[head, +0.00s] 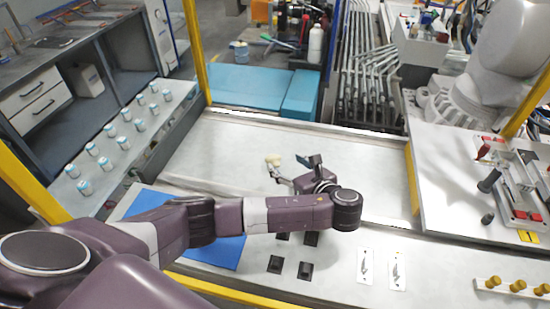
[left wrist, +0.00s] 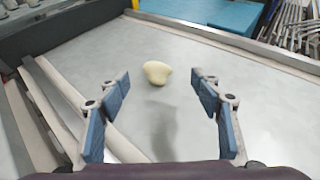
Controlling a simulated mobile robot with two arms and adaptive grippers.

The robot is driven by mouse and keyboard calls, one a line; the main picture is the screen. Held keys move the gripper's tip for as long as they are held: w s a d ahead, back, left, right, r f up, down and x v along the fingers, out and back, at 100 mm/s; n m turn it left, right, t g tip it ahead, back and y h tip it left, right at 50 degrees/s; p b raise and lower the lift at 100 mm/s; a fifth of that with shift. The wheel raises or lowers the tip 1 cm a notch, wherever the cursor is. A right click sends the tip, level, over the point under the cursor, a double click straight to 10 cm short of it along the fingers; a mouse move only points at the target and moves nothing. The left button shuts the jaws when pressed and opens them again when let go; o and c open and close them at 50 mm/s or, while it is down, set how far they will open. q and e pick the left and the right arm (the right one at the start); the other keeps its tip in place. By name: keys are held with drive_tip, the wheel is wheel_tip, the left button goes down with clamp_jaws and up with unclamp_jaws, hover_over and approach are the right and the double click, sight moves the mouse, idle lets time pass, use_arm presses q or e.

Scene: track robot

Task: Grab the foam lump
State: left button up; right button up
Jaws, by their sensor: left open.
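The foam lump (left wrist: 157,73) is a small cream-coloured, rounded piece on the grey metal table. In the left wrist view it sits beyond the fingertips, roughly between the two fingers. In the head view the foam lump (head: 273,160) shows at the tip of my left gripper (head: 293,168). My left gripper is open, with blue finger pads spread apart and nothing between them; it also shows in the left wrist view (left wrist: 162,90). A dark shadow lies on the table between the fingers. My right gripper is not in view.
A blue mat (head: 222,250) lies under my left arm. Small black blocks (head: 275,264) and two white cards (head: 364,265) are on the near table. Several small white-and-blue cans (head: 106,163) stand at left. Yellow posts (head: 195,50) rise around the table. The grey surface around the lump is clear.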

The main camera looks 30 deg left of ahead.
sight(276, 160)
use_arm(q)
drive_tip(key=shift+s+d+f, duration=0.15)
drive_tip(key=shift+s+f, duration=0.15)
drive_tip(key=shift+f, duration=0.15)
drive_tip(key=shift+w+a+f, duration=0.15)
drive_tip(key=shift+a+f, duration=0.05)
drive_tip(key=p+x, duration=0.1)
drive_tip(key=x, duration=0.1)
drive_tip(key=p+x, duration=0.1)
drive_tip(key=x, duration=0.2)
drive_tip(key=shift+a+r, duration=0.15)
drive_tip(key=shift+a, duration=0.25)
drive_tip(key=shift+w+a+f, duration=0.3)
drive_tip(key=shift+w+a, duration=0.05)
drive_tip(key=c, duration=0.9)
